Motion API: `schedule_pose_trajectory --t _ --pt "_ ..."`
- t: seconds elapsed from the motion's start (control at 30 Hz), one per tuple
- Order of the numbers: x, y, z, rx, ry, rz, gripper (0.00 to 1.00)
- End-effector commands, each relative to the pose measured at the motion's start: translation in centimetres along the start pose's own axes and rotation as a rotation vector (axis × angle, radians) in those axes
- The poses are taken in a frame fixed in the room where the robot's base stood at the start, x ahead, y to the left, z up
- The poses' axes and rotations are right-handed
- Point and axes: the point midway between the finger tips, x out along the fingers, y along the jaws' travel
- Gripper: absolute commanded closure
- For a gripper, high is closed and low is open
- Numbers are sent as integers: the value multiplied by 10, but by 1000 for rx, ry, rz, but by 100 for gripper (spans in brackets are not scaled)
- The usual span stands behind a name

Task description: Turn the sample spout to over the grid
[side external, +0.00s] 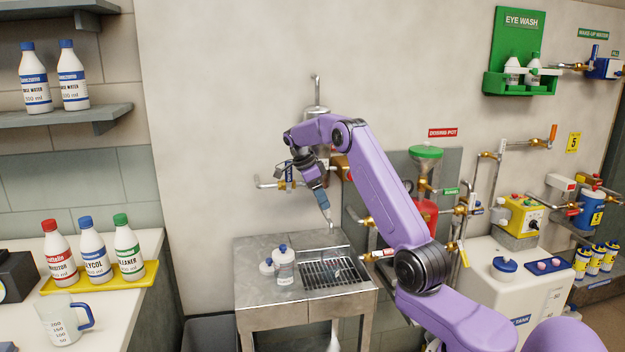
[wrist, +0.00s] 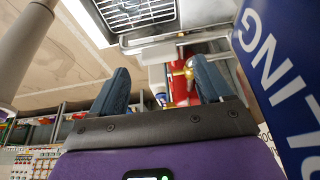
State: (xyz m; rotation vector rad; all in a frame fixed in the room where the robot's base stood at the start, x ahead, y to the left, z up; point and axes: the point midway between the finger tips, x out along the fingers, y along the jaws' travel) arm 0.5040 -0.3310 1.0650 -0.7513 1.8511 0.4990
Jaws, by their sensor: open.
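The sample spout is probably the thin metal pipe (side external: 266,185) on the wall at the left of my gripper, with a bent end and a blue tag near its brass valve. Its end hangs left of the grid. The grid (side external: 335,274) is a dark slotted drain set into the steel sampling bench; it also shows at the top of the wrist view (wrist: 135,10). My gripper (side external: 326,214) is above the bench, pointing down. In the wrist view its two blue-grey fingers (wrist: 160,84) are apart, with nothing held between them. A pale grey pipe (wrist: 24,48) crosses the left edge there.
A white bottle (side external: 284,267) stands on the steel bench (side external: 258,292), left of the grid, with a small white item beside it. A large blue lettered surface (wrist: 280,70) is close at the right of the wrist view. Red equipment (side external: 426,215) and brass valves are right of my arm.

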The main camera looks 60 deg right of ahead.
Motion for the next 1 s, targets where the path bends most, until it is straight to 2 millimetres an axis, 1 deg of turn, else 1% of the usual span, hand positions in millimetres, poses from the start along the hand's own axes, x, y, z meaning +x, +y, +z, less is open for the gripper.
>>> schedule_pose_trajectory --t 0.03,0.2,0.3,0.4,0.63,1.0 --pt "-12 -1 0 1 -2 -5 21" --pt "-43 -1 1 1 -2 -3 21" --pt "-57 0 1 0 -2 -2 21" --pt "-67 0 1 0 -2 -1 21" --pt "-80 0 0 0 -2 -1 21" --pt "-82 0 0 0 -1 1 21"
